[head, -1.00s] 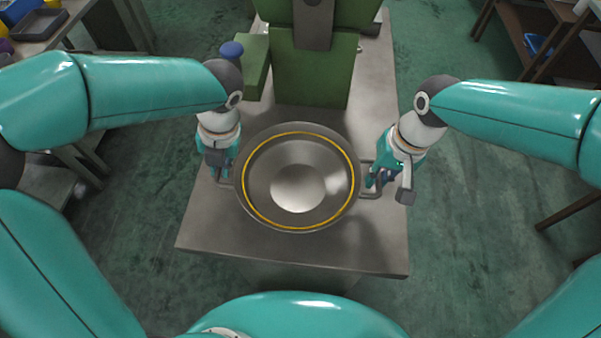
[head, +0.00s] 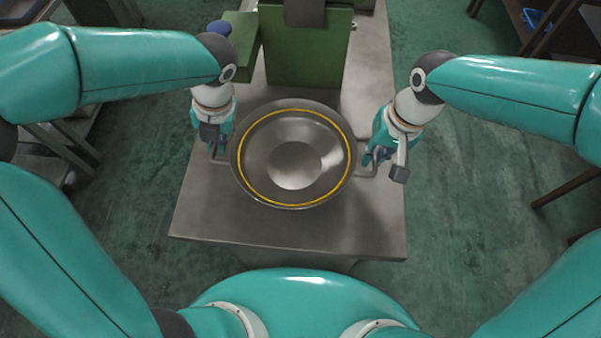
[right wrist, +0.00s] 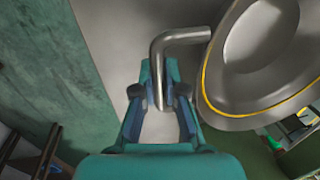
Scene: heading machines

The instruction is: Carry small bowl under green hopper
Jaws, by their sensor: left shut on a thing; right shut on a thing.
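The small bowl (head: 295,166) is a round grey metal bowl with a yellow ring inside its rim and a handle on each side. It appears level, over the metal table. My left gripper (head: 217,152) is shut on its left handle. My right gripper (head: 373,160) is shut on its right handle, a bent metal bar (right wrist: 172,42) that runs between the fingers in the right wrist view. The green machine (head: 305,55) stands at the back of the table. I cannot tell whether its grey part (head: 304,12) at the top edge belongs to the hopper.
The metal table (head: 290,232) has bare surface in front of the bowl. A green block (head: 244,42) with a blue knob (head: 219,28) is at back left. Dark shelving (head: 545,40) stands at far right. Green floor lies on both sides.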

